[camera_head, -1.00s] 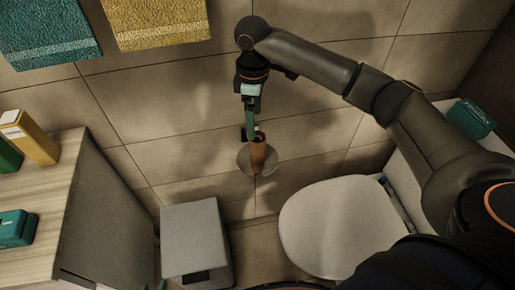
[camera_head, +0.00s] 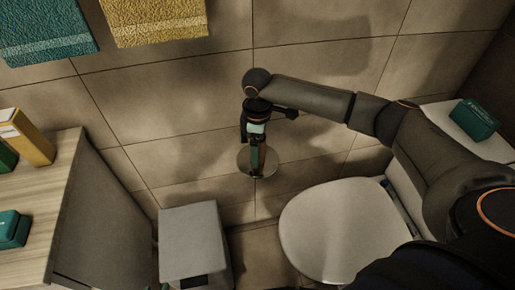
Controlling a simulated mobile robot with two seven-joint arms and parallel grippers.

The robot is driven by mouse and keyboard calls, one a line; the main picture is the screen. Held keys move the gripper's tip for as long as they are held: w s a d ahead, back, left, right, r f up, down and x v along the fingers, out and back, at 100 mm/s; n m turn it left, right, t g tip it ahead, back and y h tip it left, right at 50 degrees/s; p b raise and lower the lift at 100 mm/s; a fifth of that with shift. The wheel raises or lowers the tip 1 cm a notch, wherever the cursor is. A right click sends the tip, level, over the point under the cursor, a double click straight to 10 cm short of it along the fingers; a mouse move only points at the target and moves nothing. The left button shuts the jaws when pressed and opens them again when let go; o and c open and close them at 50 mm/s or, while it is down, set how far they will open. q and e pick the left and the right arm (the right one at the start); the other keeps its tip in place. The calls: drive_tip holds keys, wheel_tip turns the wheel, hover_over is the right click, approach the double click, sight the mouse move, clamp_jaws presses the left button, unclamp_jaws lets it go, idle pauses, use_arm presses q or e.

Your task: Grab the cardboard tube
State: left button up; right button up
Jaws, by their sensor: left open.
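The cardboard tube (camera_head: 262,157) is mostly hidden behind my left gripper; only a thin brown sliver of it shows, in front of a round metal plate (camera_head: 242,161) near the tiled wall. My left gripper (camera_head: 257,168) points down at the tube and overlaps it in the picture. It is open, and its fingers hide the tube, so I cannot tell whether they are around it or touching it. My right gripper is not in view.
A toilet with a closed lid (camera_head: 335,222) stands to the right of the tube, and a grey bin (camera_head: 192,240) to the lower left. A wooden counter (camera_head: 52,190) is at the left. A green box (camera_head: 474,119) sits at the right. Towels (camera_head: 155,20) hang above.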

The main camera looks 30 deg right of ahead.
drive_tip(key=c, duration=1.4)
